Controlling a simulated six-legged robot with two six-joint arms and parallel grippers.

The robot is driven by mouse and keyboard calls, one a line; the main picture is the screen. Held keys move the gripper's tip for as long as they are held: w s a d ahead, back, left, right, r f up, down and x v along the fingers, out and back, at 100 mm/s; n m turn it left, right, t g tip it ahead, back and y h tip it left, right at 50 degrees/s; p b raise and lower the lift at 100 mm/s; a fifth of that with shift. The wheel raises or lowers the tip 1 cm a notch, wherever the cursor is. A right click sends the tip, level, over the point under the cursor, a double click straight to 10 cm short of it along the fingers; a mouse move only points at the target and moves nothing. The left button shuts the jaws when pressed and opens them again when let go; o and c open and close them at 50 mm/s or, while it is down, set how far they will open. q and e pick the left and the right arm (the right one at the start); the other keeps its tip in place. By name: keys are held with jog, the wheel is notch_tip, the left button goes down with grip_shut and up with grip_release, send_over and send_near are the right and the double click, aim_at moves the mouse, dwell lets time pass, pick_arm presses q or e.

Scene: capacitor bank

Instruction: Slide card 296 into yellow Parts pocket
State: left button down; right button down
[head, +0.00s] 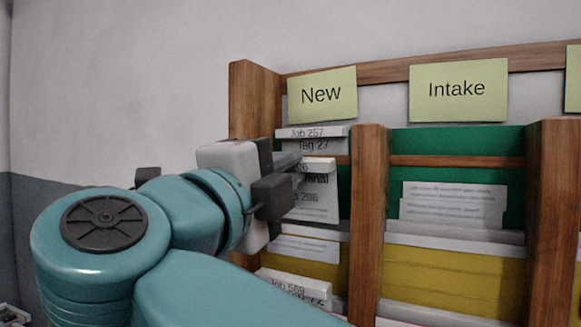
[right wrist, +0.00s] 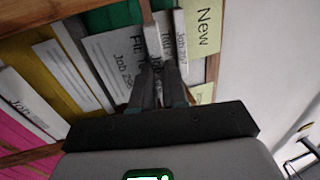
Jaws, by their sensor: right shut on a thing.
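My right gripper (head: 292,178) is shut on a thin white card (head: 318,164) at the green pocket of the New column; it also shows in the right wrist view (right wrist: 158,92). The fingers hide much of the held card, and its full number is not readable. A card face just below the fingers reads roughly "Job 296" (right wrist: 124,62); I cannot tell whether it is the held card. Yellow pockets show under New (head: 318,248) and under Intake (head: 455,278). No label reading Parts is visible. My left gripper is out of view.
A wooden post (head: 367,215) divides the New and Intake columns. Cards stand close by: "Job 257" (head: 312,132) above the gripper, "Job 569" (head: 292,287) below. Papers fill the Intake green pocket (head: 455,203). Open space lies left of the rack before the grey wall (head: 130,80).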

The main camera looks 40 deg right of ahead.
jog(key=r+p+v, duration=0.1)
jog(key=r+v, duration=0.1)
jog(key=v, duration=0.8)
jog(key=shift+a+r+p, duration=0.2)
jog(key=shift+r+p, duration=0.1)
jog(key=shift+r, duration=0.1)
dwell(0.8)
